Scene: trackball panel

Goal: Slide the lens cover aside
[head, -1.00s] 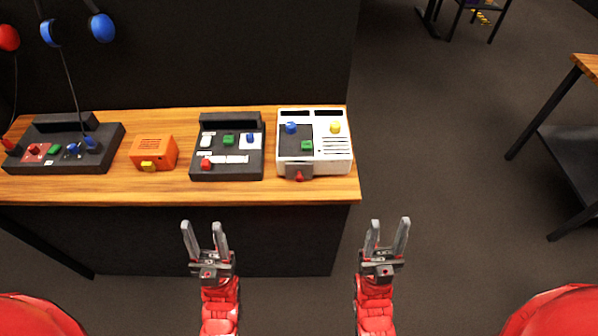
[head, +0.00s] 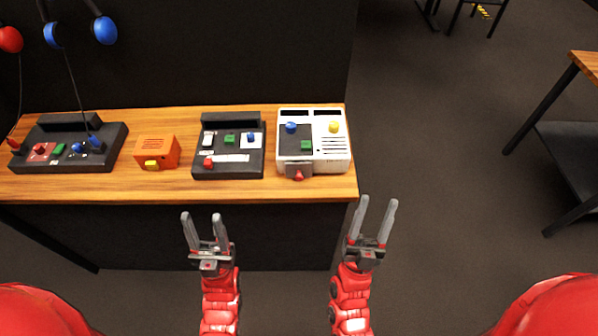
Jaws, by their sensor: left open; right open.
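A white panel (head: 341,152) stands at the right end of the wooden counter. It carries a blue knob (head: 291,127), a yellow knob (head: 334,127), a green button (head: 306,145) and a grey front block with a red knob (head: 298,175). I cannot tell which part is the lens cover. My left gripper (head: 201,216) is open and empty in front of the counter, below the dark middle panel. My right gripper (head: 378,200) is open and empty, just right of the counter's front right corner. Neither touches a panel.
The wooden counter (head: 100,190) also holds a dark panel (head: 230,168) with a red slider knob, an orange box (head: 157,151) with a yellow knob, and another dark panel (head: 75,122) at left. Open floor (head: 440,200) lies to the right.

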